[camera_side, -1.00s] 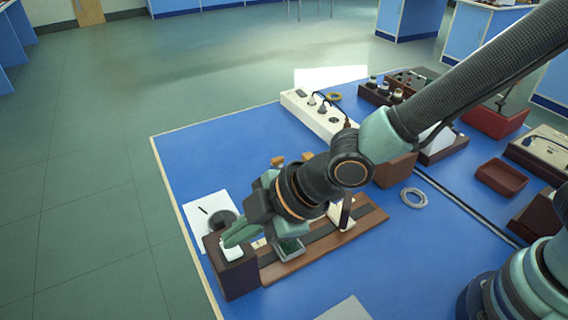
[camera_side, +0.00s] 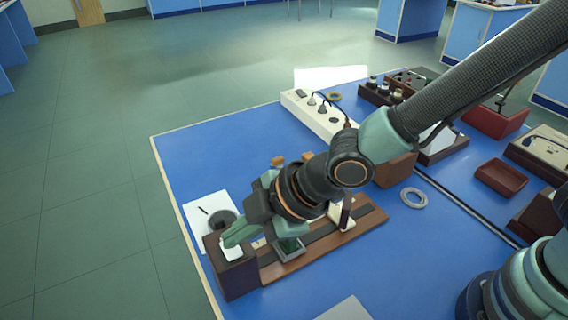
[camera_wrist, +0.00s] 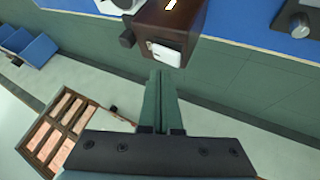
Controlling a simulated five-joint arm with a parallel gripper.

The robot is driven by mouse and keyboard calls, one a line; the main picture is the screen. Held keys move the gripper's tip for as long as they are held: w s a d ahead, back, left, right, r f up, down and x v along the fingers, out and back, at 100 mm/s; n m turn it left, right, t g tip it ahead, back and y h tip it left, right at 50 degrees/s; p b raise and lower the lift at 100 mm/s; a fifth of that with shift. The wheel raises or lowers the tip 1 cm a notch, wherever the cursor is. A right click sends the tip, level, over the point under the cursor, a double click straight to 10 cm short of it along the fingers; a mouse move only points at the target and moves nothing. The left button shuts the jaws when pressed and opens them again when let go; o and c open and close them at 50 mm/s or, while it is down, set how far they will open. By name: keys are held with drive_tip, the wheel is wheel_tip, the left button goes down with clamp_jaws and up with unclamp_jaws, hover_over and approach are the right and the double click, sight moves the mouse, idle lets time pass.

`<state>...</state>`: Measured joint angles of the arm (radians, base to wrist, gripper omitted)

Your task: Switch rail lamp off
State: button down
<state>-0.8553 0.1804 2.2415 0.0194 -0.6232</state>
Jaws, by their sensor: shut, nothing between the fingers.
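The lamp box (camera_side: 236,279) is a dark brown block at the left end of the wooden rail (camera_side: 350,230). In the wrist view the lamp box (camera_wrist: 185,18) shows a white switch plate (camera_wrist: 165,54) on its near face, a black knob (camera_wrist: 127,38) at its side and a bright white slot (camera_wrist: 171,5) on top. My gripper (camera_side: 229,242) is shut and empty, its green fingers at the box's upper end in the side view. In the wrist view my gripper's fingertips (camera_wrist: 160,74) lie just below the switch plate; I cannot tell whether they touch it.
A white sheet (camera_side: 197,212) with a dark round item (camera_side: 223,219) lies behind the box. A small green-framed holder (camera_side: 289,249) sits on the rail. A white power strip (camera_side: 322,117) stands further back. The blue bench's left edge is close to the box.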

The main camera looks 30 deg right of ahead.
sight(238, 247)
drive_tip(key=shift+f, duration=0.1)
idle(0.3)
drive_tip(key=shift+f, duration=0.35)
drive_tip(key=shift+f, duration=0.3)
idle(0.6)
drive_tip(key=shift+r, duration=0.15)
drive_tip(key=shift+r, duration=0.65)
drive_tip(key=shift+w+r, duration=0.2)
drive_tip(key=shift+r, duration=1.05)
drive_tip(key=shift+w+r, duration=0.2)
drive_tip(key=shift+r, duration=1)
